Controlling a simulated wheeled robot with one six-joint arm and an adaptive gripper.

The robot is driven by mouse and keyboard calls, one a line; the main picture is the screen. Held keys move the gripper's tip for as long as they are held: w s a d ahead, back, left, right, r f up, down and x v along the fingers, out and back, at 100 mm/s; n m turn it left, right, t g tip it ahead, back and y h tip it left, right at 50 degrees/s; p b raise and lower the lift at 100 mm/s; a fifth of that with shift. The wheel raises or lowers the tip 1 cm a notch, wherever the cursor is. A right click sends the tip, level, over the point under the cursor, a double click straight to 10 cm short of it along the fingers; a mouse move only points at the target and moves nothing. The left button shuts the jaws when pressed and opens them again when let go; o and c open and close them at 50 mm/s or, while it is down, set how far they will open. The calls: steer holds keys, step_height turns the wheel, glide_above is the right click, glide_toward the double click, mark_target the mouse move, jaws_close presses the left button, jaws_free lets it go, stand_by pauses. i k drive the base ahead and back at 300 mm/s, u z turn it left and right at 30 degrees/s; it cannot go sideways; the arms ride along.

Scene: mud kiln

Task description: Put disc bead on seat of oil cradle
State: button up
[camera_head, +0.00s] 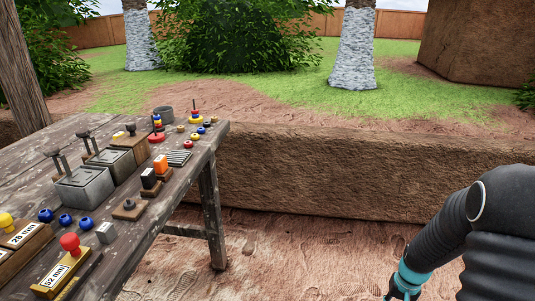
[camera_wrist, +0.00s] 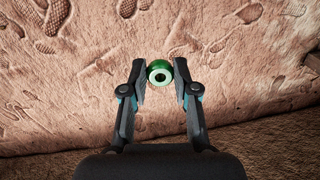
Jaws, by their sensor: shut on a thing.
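My gripper (camera_wrist: 159,84) is shut on a green round bead with a dark centre hole, which I take to be the disc bead (camera_wrist: 158,66). The bead sits between the two fingertips, its hole facing the wrist camera, with bare earth behind it. In the head view my gripper (camera_head: 403,288) is at the bottom edge, right of the table and away from it; the bead does not show there. I cannot tell which thing on the table is the oil cradle.
The weathered wooden table (camera_head: 190,187) stands at the left. It carries grey metal boxes (camera_head: 84,188), blue balls (camera_head: 65,220), a red-knobbed labelled block (camera_head: 68,268), small wooden stands (camera_head: 128,209) and several coloured beads. A low mud wall (camera_head: 350,175) runs behind. Open ground lies between table and arm.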

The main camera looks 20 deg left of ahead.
mark_target(108, 156)
steer(key=z, duration=0.25)
steer(key=i, duration=1.9)
steer(key=u, duration=3.25)
